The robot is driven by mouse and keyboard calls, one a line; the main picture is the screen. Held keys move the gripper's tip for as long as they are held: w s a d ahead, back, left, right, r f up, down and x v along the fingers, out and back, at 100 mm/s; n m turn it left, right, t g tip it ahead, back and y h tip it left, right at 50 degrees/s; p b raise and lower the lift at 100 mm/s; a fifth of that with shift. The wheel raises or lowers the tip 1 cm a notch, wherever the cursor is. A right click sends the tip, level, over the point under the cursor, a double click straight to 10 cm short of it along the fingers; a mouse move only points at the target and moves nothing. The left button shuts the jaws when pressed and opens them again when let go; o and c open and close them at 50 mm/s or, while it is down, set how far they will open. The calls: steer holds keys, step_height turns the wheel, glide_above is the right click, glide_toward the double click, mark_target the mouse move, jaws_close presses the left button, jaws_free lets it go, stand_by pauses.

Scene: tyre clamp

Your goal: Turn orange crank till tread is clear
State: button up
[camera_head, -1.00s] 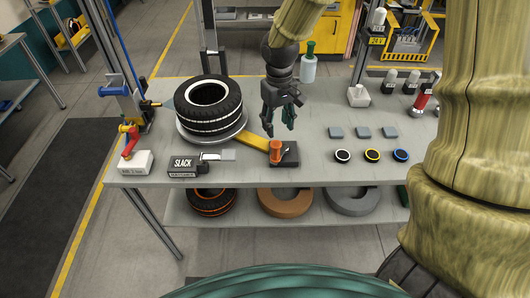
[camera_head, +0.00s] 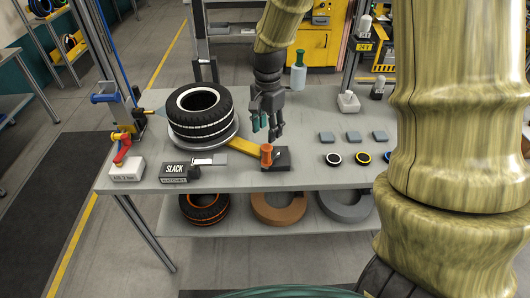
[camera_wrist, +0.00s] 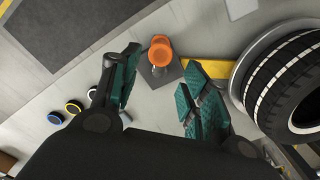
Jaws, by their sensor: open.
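The orange crank (camera_head: 266,153) stands upright on a dark base block (camera_head: 284,160) near the table's front edge. A yellow bar (camera_head: 241,145) runs from the block to the round plate under the tyre. The black tyre (camera_head: 214,132) with white stripes lies flat on that plate (camera_head: 180,138). My gripper (camera_head: 268,133) is open and empty above the crank, fingers pointing down. In the wrist view the crank's orange top (camera_wrist: 160,45) shows beyond the gap between my green-padded fingers (camera_wrist: 157,85), apart from them. I cannot tell from here how tightly anything bears on the tread.
A block marked SLACK (camera_head: 174,171) and a white block with a red and yellow handle (camera_head: 127,171) stand front left. Several rings and grey squares (camera_head: 327,137) lie to the right. A green-capped bottle (camera_head: 298,74) stands behind. A lower shelf holds a tyre and rings.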

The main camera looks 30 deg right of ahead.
mark_target(266, 147)
steer(key=shift+w+a+f+p, duration=0.1)
steer(key=shift+f+p, duration=1.15)
steer(key=shift+f, duration=3.75)
jaws_close()
